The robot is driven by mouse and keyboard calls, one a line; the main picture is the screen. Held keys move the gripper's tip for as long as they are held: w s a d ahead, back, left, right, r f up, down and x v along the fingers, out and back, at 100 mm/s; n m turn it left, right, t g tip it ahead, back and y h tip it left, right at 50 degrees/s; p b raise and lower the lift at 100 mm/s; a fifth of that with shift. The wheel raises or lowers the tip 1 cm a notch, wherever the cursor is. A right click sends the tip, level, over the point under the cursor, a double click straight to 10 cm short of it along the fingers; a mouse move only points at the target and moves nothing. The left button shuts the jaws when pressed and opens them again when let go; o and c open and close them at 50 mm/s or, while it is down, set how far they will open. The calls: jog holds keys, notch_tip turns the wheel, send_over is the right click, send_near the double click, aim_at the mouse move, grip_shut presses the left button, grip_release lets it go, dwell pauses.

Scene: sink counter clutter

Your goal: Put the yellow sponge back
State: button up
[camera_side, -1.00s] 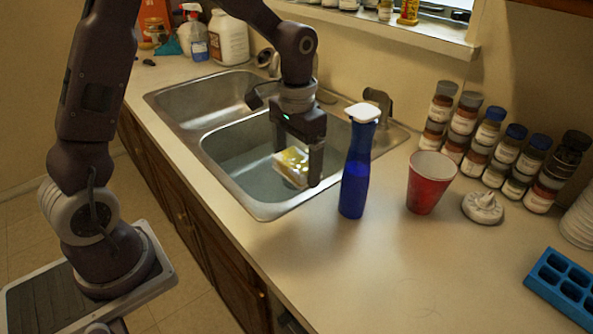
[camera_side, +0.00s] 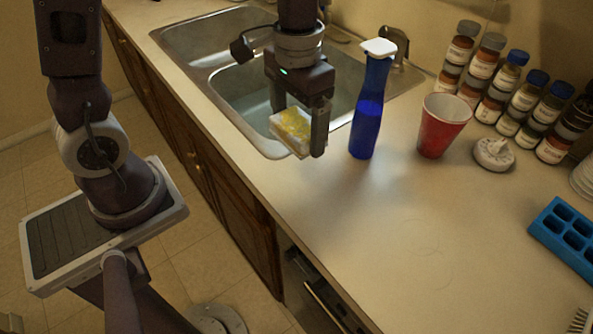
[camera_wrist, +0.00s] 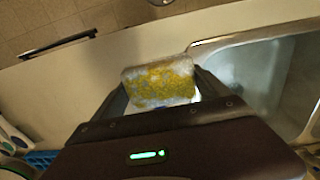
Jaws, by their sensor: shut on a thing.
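The yellow sponge (camera_side: 292,130) has a yellow top and white sides. My gripper (camera_side: 299,138) is shut on it and holds it over the near edge of the right sink basin, beside the blue bottle. In the wrist view the sponge (camera_wrist: 158,82) sits between my two fingers, its mottled yellow face toward the camera. Its far side and the gap below it cannot be judged exactly.
A blue bottle with a white cap (camera_side: 369,105) stands just right of my gripper. A red cup (camera_side: 441,125), a white lidded item (camera_side: 493,154), stacked spice jars (camera_side: 500,85) and a blue tray (camera_side: 566,237) are farther right. The front counter (camera_side: 400,245) is clear. The double sink (camera_side: 228,88) lies behind.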

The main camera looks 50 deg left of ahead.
aim_at(290, 186)
jog(key=s, duration=0.1)
jog(key=s+d, duration=0.1)
jog(key=s+f, duration=0.1)
jog(key=shift+d+f, duration=0.1)
jog(key=shift+d, duration=0.15)
notch_tip(290, 186, down, 9)
jog(key=shift+w+r, duration=0.1)
jog(key=shift+r, duration=0.1)
jog(key=shift+f, duration=0.2)
jog(key=o, duration=1)
